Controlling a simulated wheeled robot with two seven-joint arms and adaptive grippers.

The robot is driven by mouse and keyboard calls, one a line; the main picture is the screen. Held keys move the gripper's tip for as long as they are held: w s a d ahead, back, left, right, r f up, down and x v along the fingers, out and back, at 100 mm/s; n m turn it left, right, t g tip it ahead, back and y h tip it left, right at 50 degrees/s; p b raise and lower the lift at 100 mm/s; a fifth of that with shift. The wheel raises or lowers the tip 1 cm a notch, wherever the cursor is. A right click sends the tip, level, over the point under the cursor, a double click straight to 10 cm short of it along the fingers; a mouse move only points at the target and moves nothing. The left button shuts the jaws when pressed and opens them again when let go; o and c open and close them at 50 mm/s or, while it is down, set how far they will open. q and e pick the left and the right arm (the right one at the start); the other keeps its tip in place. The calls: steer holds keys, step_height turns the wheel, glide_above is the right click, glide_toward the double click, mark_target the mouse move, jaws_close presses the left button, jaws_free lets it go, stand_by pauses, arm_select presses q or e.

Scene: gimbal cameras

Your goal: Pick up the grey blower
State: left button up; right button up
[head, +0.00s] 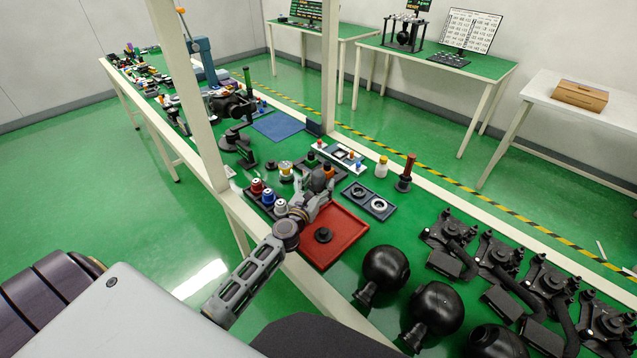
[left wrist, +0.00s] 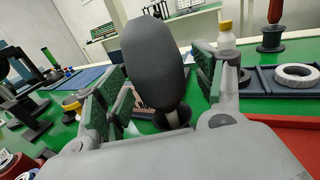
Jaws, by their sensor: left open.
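The grey blower (left wrist: 153,68) stands upright in the left wrist view, a dark rounded bulb with its narrow lower end in a dark holder (left wrist: 174,117). It also shows in the head view as a small grey bulb (head: 318,181), partly hidden by my gripper. My left gripper (head: 316,192) is open. In the left wrist view its two green-padded fingers (left wrist: 163,82) are on either side of the blower, with gaps showing beside the bulb. I cannot tell whether either finger touches it lower down. My right gripper is not in view.
A red tray (head: 349,223) with a black ring lies beside my left gripper. Red, blue and white-topped bottles (head: 268,197) stand to its left. A dark tray with two rings (head: 368,199), a white bottle (head: 381,167) and large black spheres (head: 385,268) are to the right.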

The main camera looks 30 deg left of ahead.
arm_select(q)
steer(key=shift+w, duration=0.15)
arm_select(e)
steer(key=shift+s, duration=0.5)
arm_select(q)
steer(key=shift+c, duration=1.3)
steer(key=c, duration=0.7)
steer(key=shift+c, duration=1)
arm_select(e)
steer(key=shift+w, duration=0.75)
